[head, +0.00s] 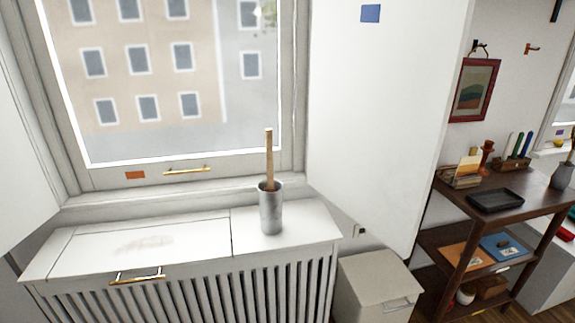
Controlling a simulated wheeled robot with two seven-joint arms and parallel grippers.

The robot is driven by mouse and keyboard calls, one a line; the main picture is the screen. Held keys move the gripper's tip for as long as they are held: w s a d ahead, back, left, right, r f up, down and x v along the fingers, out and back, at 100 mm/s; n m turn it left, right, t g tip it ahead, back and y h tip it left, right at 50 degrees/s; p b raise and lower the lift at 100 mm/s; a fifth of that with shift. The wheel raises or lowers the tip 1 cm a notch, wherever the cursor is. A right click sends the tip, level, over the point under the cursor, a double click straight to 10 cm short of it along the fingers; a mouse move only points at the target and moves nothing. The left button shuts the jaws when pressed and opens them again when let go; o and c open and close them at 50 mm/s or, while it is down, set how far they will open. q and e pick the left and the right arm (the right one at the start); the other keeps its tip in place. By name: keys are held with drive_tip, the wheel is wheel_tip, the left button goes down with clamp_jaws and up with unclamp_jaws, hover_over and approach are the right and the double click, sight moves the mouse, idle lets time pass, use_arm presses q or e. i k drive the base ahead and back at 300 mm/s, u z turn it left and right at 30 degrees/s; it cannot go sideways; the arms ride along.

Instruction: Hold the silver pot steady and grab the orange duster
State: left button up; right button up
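A silver pot (271,213) stands upright on the right part of the white cover under the window. A slim orange-brown handle (268,155) sticks up out of it, nearly upright; this looks like the duster. Its lower end is hidden inside the pot, so I cannot see its head. Neither of my grippers shows in the head view, and nothing is touching the pot or the handle.
The white radiator cover (190,243) is otherwise clear, with a smudge on its left panel and a brass handle (137,276) in front. A white bin (375,287) stands to the right. A dark wooden shelf (525,192) at the far right carries several small items.

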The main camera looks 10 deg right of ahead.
sight(271, 188)
drive_tip(key=z, duration=1.05)
drive_tip(key=k, duration=0.1)
drive_tip(key=u, duration=1.2)
drive_tip(key=i, duration=1.15)
drive_tip(key=z, duration=0.75)
